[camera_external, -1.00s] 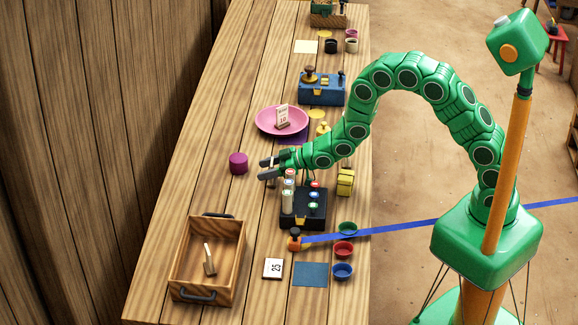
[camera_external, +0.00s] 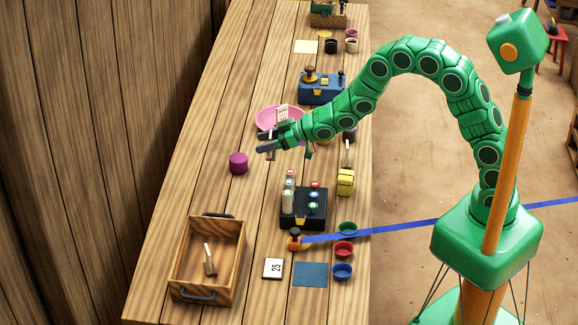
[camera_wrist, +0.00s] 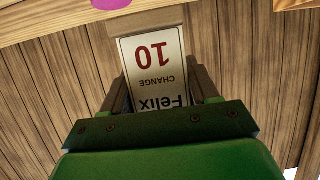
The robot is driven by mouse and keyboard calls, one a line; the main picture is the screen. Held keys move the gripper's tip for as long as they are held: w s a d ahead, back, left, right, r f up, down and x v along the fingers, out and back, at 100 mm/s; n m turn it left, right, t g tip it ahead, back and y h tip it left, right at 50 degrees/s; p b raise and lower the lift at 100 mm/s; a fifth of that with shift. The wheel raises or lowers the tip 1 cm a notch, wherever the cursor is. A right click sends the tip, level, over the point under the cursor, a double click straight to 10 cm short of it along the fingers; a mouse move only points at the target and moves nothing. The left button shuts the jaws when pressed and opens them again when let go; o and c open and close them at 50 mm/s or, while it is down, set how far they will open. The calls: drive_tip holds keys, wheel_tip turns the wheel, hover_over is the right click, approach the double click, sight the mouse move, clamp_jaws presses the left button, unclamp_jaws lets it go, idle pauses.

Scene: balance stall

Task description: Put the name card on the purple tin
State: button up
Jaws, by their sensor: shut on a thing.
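The name card (camera_wrist: 152,70), white with a red "10", "CHANGE" and "Felix", is between my gripper's jaws and fills the middle of the wrist view, upside down. In the external view my gripper (camera_external: 266,142) is shut on it above the table, where the card shows only as a thin edge. The purple tin (camera_external: 238,164) stands on the table to the left of and below my gripper in the picture, apart from it. A magenta shape (camera_wrist: 110,3), probably the tin, is cut off at the top of the wrist view.
A pink plate (camera_external: 262,119) with another card stands behind my gripper. A black block with several coloured-topped cylinders (camera_external: 292,214) is nearer the camera. A wooden tray (camera_external: 183,262) holds a card. The planks around the tin are clear.

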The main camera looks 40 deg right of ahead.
drive_tip(key=r+n+g+y, duration=0.1)
drive_tip(key=r, duration=0.1)
drive_tip(key=d+r+n+g, duration=0.1)
drive_tip(key=r, duration=0.2)
drive_tip(key=d+r+n+g+y, duration=0.1)
drive_tip(key=r+n, duration=0.1)
drive_tip(key=shift+s+r+g+y, duration=0.1)
drive_tip(key=shift+r+g+y, duration=0.15)
drive_tip(key=shift+g+y, duration=0.05)
drive_tip(key=w+a+f, duration=0.4)
drive_tip(key=w, duration=0.4)
hover_over(234, 159)
drive_tip(key=shift+d+f, duration=0.1)
drive_tip(key=shift+f, duration=2.7)
drive_tip(key=shift+w+f, duration=0.2)
drive_tip(key=shift+f, duration=1.55)
drive_tip(key=shift+f, duration=0.1)
drive_tip(key=o, duration=1.1)
drive_tip(key=shift+c, duration=0.2)
